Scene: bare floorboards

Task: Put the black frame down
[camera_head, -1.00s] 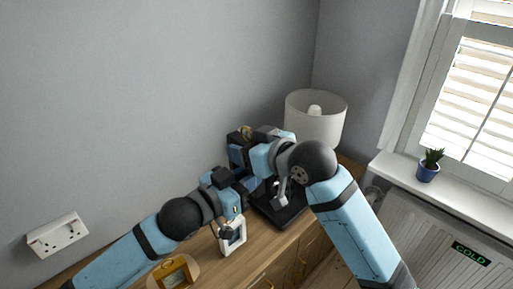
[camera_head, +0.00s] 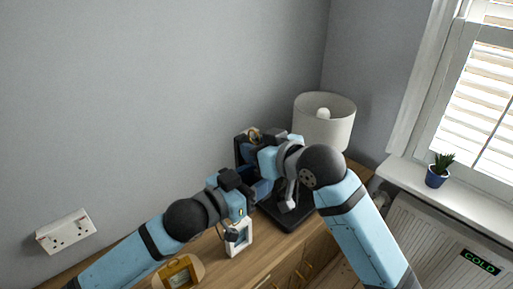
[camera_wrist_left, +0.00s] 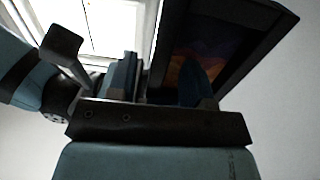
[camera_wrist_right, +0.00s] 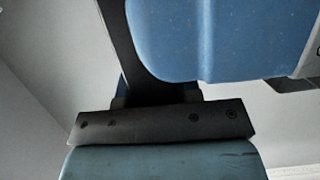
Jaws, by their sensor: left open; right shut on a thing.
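The black frame (camera_head: 240,149) is held up above the sideboard, mostly hidden behind my arms in the head view. In the left wrist view the black frame (camera_wrist_left: 285,38) is tilted, with a dark purple and orange picture. My right gripper (camera_head: 251,157) is shut on it. In the right wrist view its dark edge (camera_wrist_right: 121,40) runs down between the fingers (camera_wrist_right: 157,92). My left gripper (camera_head: 262,187) is open close beside the frame. In the left wrist view one left finger (camera_wrist_left: 194,84) overlaps the picture; I cannot tell whether it touches.
On the wooden sideboard (camera_head: 213,254) stand a white frame (camera_head: 247,236), a yellow frame (camera_head: 190,268) on a round board, a black tray-like base (camera_head: 285,217) and a white lamp (camera_head: 335,117). The wall is close behind. A plant (camera_head: 438,171) stands on the windowsill.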

